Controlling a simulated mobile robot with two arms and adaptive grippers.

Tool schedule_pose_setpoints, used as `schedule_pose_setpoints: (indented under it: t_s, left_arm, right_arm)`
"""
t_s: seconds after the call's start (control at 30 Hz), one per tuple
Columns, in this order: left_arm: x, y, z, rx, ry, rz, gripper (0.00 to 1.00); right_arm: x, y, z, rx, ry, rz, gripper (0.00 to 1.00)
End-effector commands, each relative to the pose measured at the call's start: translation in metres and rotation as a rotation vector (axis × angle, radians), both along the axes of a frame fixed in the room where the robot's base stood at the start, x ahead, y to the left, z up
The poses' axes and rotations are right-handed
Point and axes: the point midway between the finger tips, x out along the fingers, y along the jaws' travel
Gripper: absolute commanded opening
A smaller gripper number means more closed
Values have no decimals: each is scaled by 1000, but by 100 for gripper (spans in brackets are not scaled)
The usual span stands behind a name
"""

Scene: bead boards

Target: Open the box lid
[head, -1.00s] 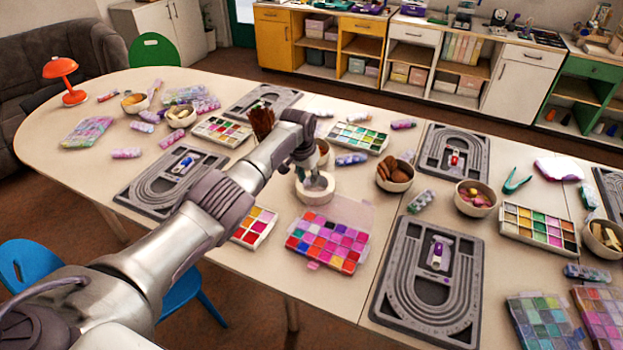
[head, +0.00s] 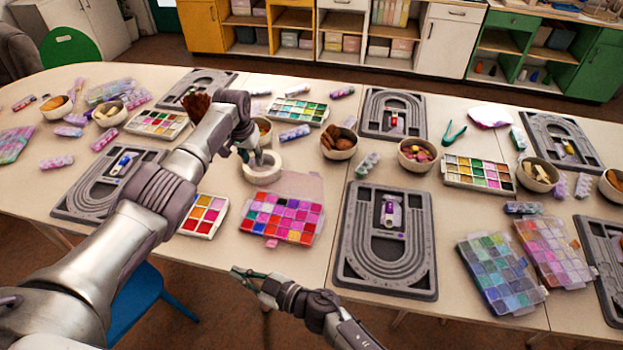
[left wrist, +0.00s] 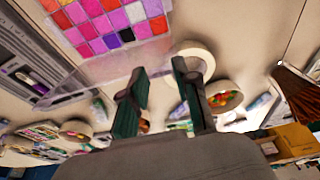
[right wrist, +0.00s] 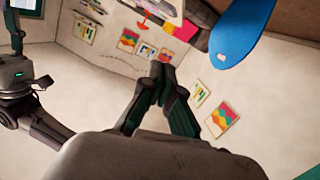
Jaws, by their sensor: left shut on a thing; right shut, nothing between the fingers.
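The bead box (head: 281,218), full of pink, red and purple squares, sits near the table's front edge. Its clear pinkish lid (head: 303,184) is swung open to the back; I cannot tell whether it rests on the table. The lid also shows in the left wrist view (left wrist: 92,83). My left gripper (head: 254,160) is at the lid's far left corner, beside a white ring (head: 262,174), and is shut on the lid; the exact contact is hard to see. My right gripper (head: 240,272) is shut and empty, in front of the table edge below the box.
A grey bead board (head: 350,262) lies right of the box. A paint-like tray (head: 203,215) lies left of it. A bowl (head: 339,150) stands behind to the right. A blue chair (head: 135,305) is at the front left.

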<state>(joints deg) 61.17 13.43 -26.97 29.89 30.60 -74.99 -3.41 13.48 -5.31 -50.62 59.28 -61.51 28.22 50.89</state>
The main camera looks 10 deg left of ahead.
Motion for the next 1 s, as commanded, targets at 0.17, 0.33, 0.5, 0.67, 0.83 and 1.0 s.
schedule_pose_setpoints:
  t_s: [0.17, 0.33, 0.5, 0.67, 0.83, 1.0]
  left_arm:
    - [1, 0, 1, 0, -4, 0, 0]
    - [1, 0, 1, 0, -4, 0, 0]
    - [1, 0, 1, 0, -3, 0, 0]
    - [1, 0, 1, 0, -3, -1, 0]
    - [1, 0, 1, 0, -3, -1, 0]
    - [1, 0, 1, 0, -3, 0, 0]
  right_arm:
    - [-49, 46, 40, -164, -301, 456, 0]
    - [-74, 38, 24, -490, -543, 798, 0]
    - [-42, -5, 1, -952, -777, 982, 0]
    - [30, -54, 12, -1442, -1001, 953, 0]
    - [102, -89, 58, -1843, -1209, 754, 0]
    - [137, -103, 99, -2035, -1339, 569, 0]
